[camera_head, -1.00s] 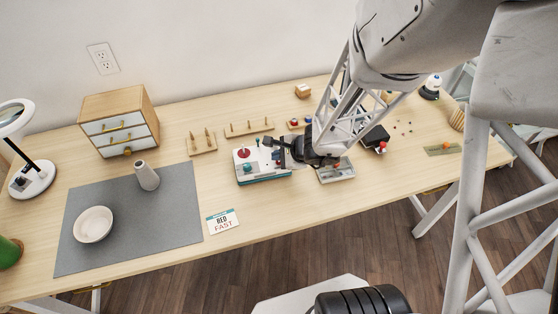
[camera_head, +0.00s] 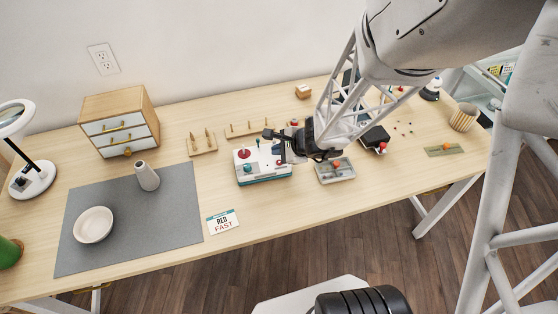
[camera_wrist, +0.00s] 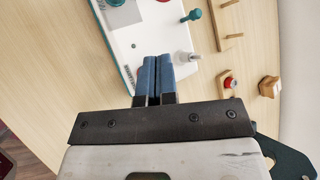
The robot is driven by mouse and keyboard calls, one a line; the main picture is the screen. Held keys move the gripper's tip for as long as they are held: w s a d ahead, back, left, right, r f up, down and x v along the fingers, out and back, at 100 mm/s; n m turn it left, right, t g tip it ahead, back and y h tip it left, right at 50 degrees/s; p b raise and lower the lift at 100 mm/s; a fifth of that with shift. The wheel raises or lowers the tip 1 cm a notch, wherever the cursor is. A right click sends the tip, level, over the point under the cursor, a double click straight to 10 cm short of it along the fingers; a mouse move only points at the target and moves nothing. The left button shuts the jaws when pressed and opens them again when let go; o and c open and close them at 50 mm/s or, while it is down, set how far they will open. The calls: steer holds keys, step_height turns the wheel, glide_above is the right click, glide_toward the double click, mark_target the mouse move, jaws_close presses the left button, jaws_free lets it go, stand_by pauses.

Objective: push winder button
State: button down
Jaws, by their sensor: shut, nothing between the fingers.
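The winder (camera_head: 264,178) is a white box with a teal base on the table, left of my gripper. On its top are a red knob (camera_head: 243,153) and a teal knob (camera_head: 247,168); I cannot tell which part is the button. In the wrist view, the white top of the winder (camera_wrist: 150,30) lies beyond my fingers, with a teal-headed peg (camera_wrist: 192,15) and a pale peg (camera_wrist: 186,57) at its right side. My gripper (camera_head: 268,134) is shut and empty over the winder's back right part. Its blue fingertips (camera_wrist: 155,60) overlap the winder's edge in view; contact cannot be told.
A grey tray (camera_head: 345,178) stands right of the winder. Wooden peg racks (camera_head: 203,149) stand behind left. A card reading "RED FAST" (camera_head: 222,221) lies in front left.

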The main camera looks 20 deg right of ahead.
mark_target(278, 164)
steer(key=shift+r, duration=1.9)
steer(key=s+a+r+n+g, duration=0.35)
steer(key=s+r+n, duration=0.6)
steer(key=r, duration=0.35)
steer(key=s+d+r+n+h, duration=0.4)
steer(key=s+r+n+h, duration=0.2)
steer(key=s+r+n, duration=0.3)
steer(key=shift+s+d+r+g, duration=0.15)
steer(key=shift+s+r+g, duration=0.15)
steer(key=shift+s, duration=0.6)
